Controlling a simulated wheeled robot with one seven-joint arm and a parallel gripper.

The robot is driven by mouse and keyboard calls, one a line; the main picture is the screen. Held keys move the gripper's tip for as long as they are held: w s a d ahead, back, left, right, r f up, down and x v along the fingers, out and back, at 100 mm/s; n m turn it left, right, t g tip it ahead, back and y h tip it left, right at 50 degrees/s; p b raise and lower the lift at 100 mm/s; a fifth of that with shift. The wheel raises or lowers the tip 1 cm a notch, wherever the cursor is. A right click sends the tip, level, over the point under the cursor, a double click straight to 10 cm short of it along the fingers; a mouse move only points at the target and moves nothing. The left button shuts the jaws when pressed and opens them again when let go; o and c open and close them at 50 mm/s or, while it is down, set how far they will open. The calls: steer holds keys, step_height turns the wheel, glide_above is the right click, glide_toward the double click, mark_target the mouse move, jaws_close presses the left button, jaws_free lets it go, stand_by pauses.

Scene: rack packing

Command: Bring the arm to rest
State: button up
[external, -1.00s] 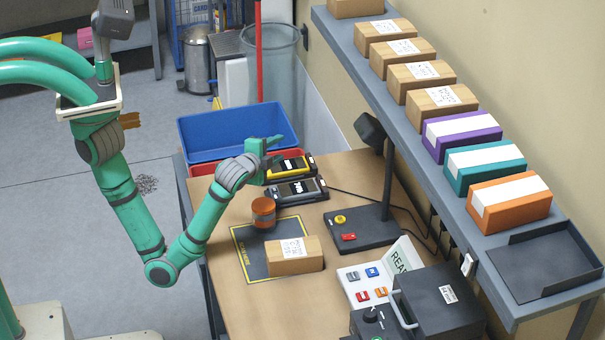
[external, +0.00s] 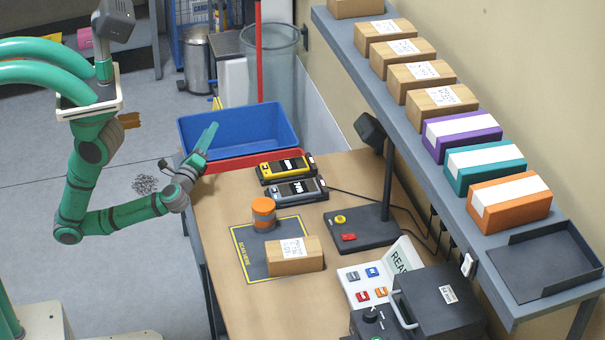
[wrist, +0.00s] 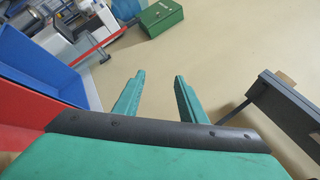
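My gripper (external: 205,143) is at the left edge of the workbench in the external view, above the near left side of the blue bin. In the wrist view its two green fingers (wrist: 157,95) are spread apart with nothing between them. My arm is bent low at the elbow, left of the bench, with the forearm rising toward the bin. The gripper is clear of the cardboard box (external: 294,256) and the orange-lidded jar (external: 263,213), which both sit on the dark scan mat (external: 243,250).
The blue bin (external: 240,132) and a red bin (external: 225,166) stand at the bench's far end. Two handheld devices (external: 286,168) lie nearby. A lamp stand (external: 365,228), a button panel (external: 366,285) and a dark machine (external: 445,300) occupy the right. Boxes line the shelf (external: 360,60).

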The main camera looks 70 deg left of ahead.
steer(key=s+a+f+m+g+h, duration=0.1)
steer(key=s+a+f, duration=0.2)
steer(key=s+f, duration=0.35)
steer(key=s+a+f+m+g+h, duration=0.1)
steer(key=s+a+f, duration=0.2)
steer(key=s+f, duration=0.35)
steer(key=s+d+f+n+h, duration=0.2)
steer(key=d+f+h, duration=0.3)
steer(key=f, duration=0.5)
steer(key=d+f+n+h, duration=0.3)
steer(key=d+h, duration=0.1)
steer(key=d, duration=0.5)
steer(key=s+d+r+n+t+h, duration=0.1)
steer(key=d+r+n+t+h, duration=0.1)
steer(key=d+r+n, duration=0.3)
steer(key=s+d+r+n+t+h, duration=0.1)
steer(key=d+r+n+t+h, duration=0.1)
steer(key=d+r+n+h, duration=0.2)
steer(key=d+r+n, duration=0.1)
steer(key=d+n, duration=0.2)
steer(key=d, duration=0.3)
steer(key=shift+t, duration=0.3)
steer(key=shift+d+r, duration=0.1)
